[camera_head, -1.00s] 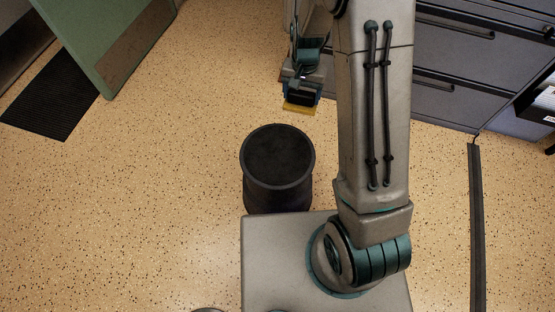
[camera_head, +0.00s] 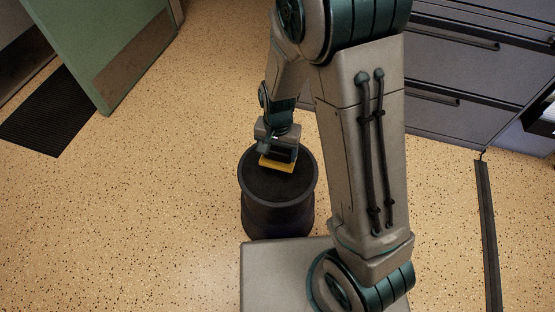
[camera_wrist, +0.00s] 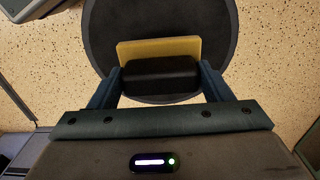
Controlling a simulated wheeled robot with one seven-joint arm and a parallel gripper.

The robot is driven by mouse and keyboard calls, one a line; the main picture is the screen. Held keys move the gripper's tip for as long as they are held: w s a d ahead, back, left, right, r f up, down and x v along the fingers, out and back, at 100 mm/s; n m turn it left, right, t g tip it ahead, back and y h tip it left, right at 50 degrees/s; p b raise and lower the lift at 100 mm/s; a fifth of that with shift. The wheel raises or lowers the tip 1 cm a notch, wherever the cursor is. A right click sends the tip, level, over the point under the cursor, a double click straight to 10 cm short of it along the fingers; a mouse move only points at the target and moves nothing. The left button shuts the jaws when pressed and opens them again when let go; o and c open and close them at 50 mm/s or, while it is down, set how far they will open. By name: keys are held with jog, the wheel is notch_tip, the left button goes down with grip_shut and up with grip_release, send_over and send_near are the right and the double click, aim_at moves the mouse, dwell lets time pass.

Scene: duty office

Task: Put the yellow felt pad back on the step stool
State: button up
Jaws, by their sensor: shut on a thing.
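The yellow felt pad (camera_head: 277,165) is a thin flat piece held in my gripper (camera_head: 279,157), over the top of the step stool (camera_head: 262,190) in the head view. The step stool is a round black drum shape with a dark top, standing on the floor in front of my base. In the wrist view the pad (camera_wrist: 160,49) sticks out beyond the fingers of my gripper (camera_wrist: 161,75), with the stool's top (camera_wrist: 215,40) behind it. I cannot tell whether the pad touches the stool's top.
Grey drawer cabinets (camera_head: 450,70) stand at the back right. A green door (camera_head: 105,45) is at the upper left beside a black floor mat (camera_head: 48,112). A dark strip (camera_head: 491,230) runs along the floor at the right. The speckled floor left of the stool is clear.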

aim_at(278, 159)
jog(key=shift+f+b, duration=1.05)
jog(key=shift+f, duration=0.95)
jog(key=shift+f, duration=0.1)
jog(key=o, duration=1)
